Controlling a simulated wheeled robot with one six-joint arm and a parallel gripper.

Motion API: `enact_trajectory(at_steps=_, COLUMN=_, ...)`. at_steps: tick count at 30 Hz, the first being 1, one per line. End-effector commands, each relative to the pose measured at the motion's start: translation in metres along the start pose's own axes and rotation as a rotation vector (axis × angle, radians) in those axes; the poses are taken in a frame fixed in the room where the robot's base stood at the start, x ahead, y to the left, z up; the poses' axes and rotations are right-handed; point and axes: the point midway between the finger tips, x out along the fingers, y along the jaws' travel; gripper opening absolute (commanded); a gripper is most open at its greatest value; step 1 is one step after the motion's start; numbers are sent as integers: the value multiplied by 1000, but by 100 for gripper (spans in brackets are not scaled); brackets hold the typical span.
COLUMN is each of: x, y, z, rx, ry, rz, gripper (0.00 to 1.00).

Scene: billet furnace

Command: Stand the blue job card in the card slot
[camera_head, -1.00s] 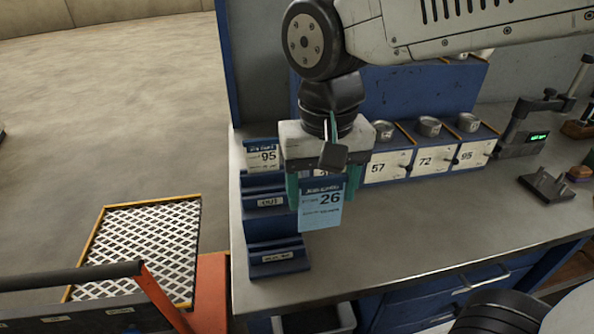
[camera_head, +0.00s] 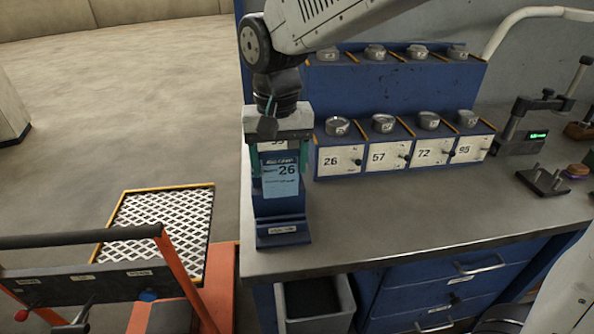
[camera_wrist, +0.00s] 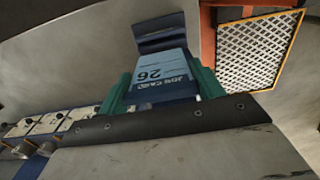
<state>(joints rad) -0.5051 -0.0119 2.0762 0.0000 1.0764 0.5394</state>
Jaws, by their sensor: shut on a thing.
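The blue job card (camera_head: 281,177), printed 26, is held upright between the green fingers of my gripper (camera_head: 280,160). In the wrist view the card (camera_wrist: 160,73) shows between both fingers of my gripper (camera_wrist: 163,88). The card slot rack is a blue stepped holder at the left end of the bench; its front slot (camera_head: 283,232), with a small label, shows below the card. That slot also shows beyond the card in the wrist view (camera_wrist: 162,36). The card and gripper hide the slots behind. I cannot tell whether the card's lower edge touches the rack.
Numbered white drawers (camera_head: 342,160) with metal cups on top stand to the right. A device with a green display (camera_head: 530,137) is farther right. An orange cart (camera_head: 205,290) and a grated platform (camera_head: 160,235) lie left of the bench.

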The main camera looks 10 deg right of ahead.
Motion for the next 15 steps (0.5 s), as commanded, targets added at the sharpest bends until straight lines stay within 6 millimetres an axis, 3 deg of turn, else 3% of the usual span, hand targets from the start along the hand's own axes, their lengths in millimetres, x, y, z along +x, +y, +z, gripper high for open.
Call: enact_trajectory(at_steps=15, x=29, y=0, z=1, rx=-2, ry=-2, rz=1, gripper=45)
